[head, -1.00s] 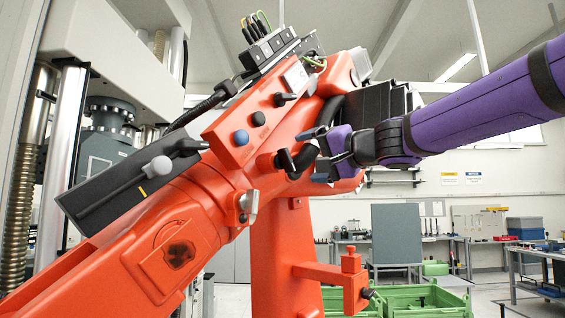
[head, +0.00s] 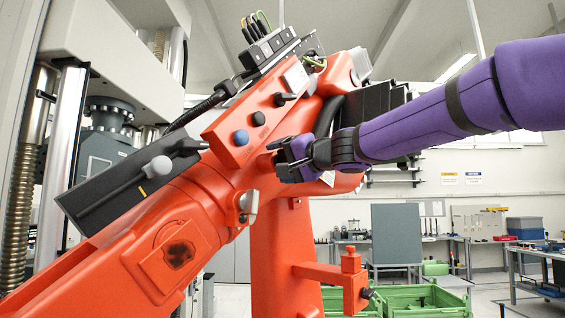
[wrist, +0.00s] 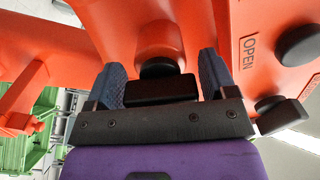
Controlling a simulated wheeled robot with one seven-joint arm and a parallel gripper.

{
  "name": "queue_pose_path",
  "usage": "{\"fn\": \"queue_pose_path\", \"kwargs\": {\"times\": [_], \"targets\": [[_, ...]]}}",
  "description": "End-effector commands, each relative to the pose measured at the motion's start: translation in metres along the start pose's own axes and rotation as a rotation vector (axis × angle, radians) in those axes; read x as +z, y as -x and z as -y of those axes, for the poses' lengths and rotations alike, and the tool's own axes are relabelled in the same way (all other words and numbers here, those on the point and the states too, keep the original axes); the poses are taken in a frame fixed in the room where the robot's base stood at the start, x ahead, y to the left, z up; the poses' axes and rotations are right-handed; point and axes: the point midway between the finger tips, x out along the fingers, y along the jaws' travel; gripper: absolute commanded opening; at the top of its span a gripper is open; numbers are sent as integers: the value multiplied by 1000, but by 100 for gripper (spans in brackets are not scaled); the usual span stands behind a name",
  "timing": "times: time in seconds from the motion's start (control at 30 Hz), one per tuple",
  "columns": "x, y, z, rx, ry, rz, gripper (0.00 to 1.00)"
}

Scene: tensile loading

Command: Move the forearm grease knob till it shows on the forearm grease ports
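The black bar-shaped knob (wrist: 160,90), which I take to be the forearm grease knob, sits on a round orange boss of the orange robot arm (wrist: 157,35). In the wrist view my gripper (wrist: 162,65) has one dark blue finger on each side of this knob. The fingers are apart, close to the knob's ends; firm contact does not show. In the head view my gripper (head: 283,160) is at the orange forearm (head: 200,195) and hides most of the knob. No grease port marking is readable.
Beside the gripper on the orange panel are a blue button (head: 240,137), a round black knob (head: 258,118) and a black lever knob (head: 284,98). The wrist view shows a label reading OPEN (wrist: 250,55). A grey testing frame (head: 75,150) stands left. Green crates (head: 420,298) stand below.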

Motion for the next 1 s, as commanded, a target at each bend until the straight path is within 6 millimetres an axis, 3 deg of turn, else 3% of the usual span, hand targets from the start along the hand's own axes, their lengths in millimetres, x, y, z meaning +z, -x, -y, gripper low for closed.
{"fn": "queue_pose_path", "kwargs": {"times": [0.03, 0.13, 0.17, 0.57, 1.0], "targets": [[0, 0, 0, 0, 0, 0, 66], [0, 0, 0, 0, 0, 0, 43], [0, 0, 0, 0, 0, 0, 40], [0, 0, 0, 1, -68, 0, 40], [0, 0, -1, 1, -422, 0, 40]]}}
